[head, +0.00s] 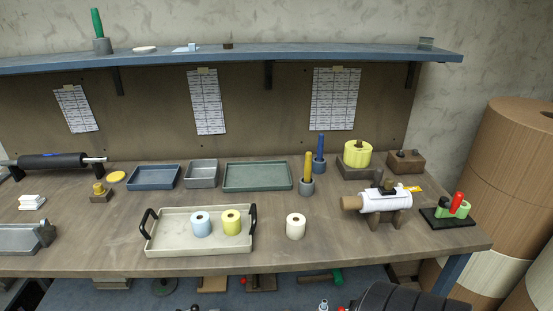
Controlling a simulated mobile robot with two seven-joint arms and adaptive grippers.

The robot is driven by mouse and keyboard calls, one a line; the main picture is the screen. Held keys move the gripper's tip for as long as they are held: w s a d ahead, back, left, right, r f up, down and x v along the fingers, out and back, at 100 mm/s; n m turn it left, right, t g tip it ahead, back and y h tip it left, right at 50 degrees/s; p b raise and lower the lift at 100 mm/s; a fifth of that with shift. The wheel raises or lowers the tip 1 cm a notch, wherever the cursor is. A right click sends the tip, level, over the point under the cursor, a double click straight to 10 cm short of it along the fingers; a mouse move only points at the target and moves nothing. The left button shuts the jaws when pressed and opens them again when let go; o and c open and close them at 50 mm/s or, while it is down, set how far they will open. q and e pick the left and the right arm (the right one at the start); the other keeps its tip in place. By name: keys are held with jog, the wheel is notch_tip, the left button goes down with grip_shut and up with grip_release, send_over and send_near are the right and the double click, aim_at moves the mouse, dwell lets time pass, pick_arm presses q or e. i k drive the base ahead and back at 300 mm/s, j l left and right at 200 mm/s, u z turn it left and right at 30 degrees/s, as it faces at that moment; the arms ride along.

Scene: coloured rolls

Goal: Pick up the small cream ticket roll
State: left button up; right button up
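The small cream ticket roll (296,229) stands upright on the wooden workbench (330,255), just right of the cream tray, with its core hole facing up. It touches nothing but the bench top. Neither of my grippers can be made out in the head view.
A cream tray (180,247) with black handles holds a light blue roll (201,226) and a yellow roll (231,224). Behind the cream roll stands a cup (306,188) with a yellow-handled tool. A white roll on a stand (378,203) is to the right. Bare bench surrounds the cream roll.

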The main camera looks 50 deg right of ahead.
aim_at(296, 222)
jog(key=j+z, duration=0.2)
jog(key=z, duration=1.1)
jog(key=i+j, duration=0.05)
